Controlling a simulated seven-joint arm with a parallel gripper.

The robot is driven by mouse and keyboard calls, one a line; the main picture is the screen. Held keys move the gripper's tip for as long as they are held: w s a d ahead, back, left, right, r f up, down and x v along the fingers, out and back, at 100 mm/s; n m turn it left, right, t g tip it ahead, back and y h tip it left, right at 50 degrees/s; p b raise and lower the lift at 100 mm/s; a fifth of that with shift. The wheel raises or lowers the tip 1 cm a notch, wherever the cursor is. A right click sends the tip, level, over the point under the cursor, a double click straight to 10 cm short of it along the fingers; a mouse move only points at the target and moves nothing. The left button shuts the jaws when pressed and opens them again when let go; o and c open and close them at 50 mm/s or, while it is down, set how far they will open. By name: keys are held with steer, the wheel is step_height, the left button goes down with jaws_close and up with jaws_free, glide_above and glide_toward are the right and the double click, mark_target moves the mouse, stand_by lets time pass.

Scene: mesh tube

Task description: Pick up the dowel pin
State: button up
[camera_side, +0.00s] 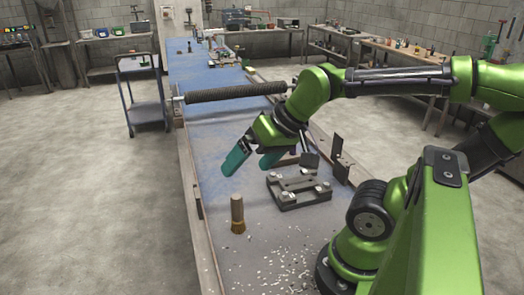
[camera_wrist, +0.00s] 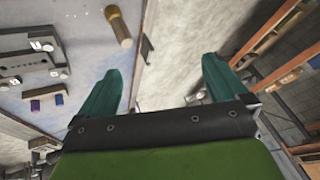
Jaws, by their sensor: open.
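The dowel pin (camera_side: 237,210) stands upright on the blue-grey bench top, near its left edge in the side view. It is a brown cylinder with a wider, darker yellowish part at its foot. In the wrist view the pin (camera_wrist: 119,27) shows at the top, beyond the fingers and left of the gap between them. My gripper (camera_side: 252,161) has two teal fingers, spread apart with nothing between them. It is above the bench, behind the pin in the side view and apart from it. The fingers (camera_wrist: 168,75) also show in the wrist view.
A dark grey fixture plate (camera_side: 299,188) with bolts lies right of the pin. A dark ribbed roller (camera_side: 236,92) crosses the bench behind my gripper. Pale chips (camera_side: 275,265) are scattered in front. A raised rail (camera_side: 196,215) runs along the bench's left edge. A blue cart (camera_side: 143,95) stands left.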

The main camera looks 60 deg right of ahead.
steer(key=shift+s+a+r+n, duration=0.2)
steer(key=shift+a+r+n, duration=0.1)
steer(key=shift+a+r, duration=0.2)
steer(key=shift+c, duration=1)
steer(key=shift+a+t, duration=0.1)
steer(key=shift+t, duration=0.2)
steer(key=shift+c, duration=1.2)
steer(key=c, duration=0.4)
